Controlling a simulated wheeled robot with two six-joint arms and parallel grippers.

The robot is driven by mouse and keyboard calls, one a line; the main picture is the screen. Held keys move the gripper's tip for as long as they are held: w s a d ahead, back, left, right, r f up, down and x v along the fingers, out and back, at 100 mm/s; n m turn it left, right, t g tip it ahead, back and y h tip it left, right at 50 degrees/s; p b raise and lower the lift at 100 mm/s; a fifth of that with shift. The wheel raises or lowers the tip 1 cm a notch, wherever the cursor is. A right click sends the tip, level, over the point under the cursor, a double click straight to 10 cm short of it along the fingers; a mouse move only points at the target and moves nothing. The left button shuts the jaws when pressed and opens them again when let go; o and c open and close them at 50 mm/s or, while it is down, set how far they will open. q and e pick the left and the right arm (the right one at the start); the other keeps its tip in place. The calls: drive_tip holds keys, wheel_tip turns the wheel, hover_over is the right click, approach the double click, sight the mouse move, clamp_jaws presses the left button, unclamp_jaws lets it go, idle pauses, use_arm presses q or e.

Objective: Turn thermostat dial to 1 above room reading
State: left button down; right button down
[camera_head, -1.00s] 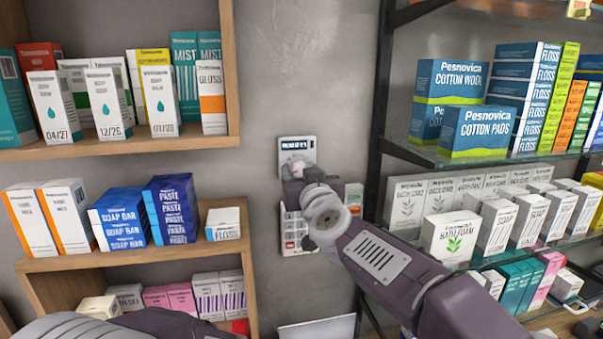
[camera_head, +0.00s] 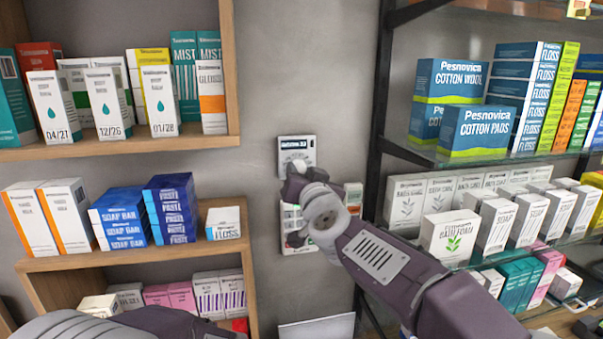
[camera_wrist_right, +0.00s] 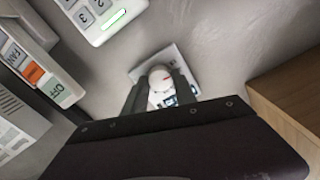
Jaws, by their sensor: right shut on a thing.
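The thermostat (camera_head: 297,146) is a small pale plate on the grey wall between the two shelf units. A dark display strip with unreadable text runs along its top. Its round white dial (camera_wrist_right: 160,77) has a small red mark and shows between the two dark fingers in the right wrist view. My right gripper (camera_wrist_right: 161,92) is shut on the dial; in the head view the gripper (camera_head: 297,180) covers the plate's lower part. My left gripper is not in view; only part of my left arm shows at the bottom left.
A keypad (camera_wrist_right: 103,15) and a panel with FAN and OFF buttons (camera_wrist_right: 40,60) are on the wall close by. A wooden shelf (camera_head: 120,148) with boxes stands left, and glass shelves (camera_head: 400,152) with boxes stand right. Bare wall lies above the thermostat.

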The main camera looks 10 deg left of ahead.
drive_tip(key=m, duration=1.1)
drive_tip(key=shift+b, duration=0.4)
drive_tip(key=m, duration=0.4)
drive_tip(key=shift+r+m+b, duration=0.1)
drive_tip(key=shift+m+b, duration=0.2)
drive_tip(key=shift+b, duration=0.05)
drive_tip(key=m, duration=0.5)
drive_tip(key=shift+r+b, duration=0.1)
drive_tip(key=shift+b, duration=0.3)
drive_tip(key=shift+r+m+b, duration=0.15)
drive_tip(key=shift+m+b, duration=0.2)
drive_tip(key=shift+m, duration=2.25)
drive_tip(key=shift+r, duration=0.1)
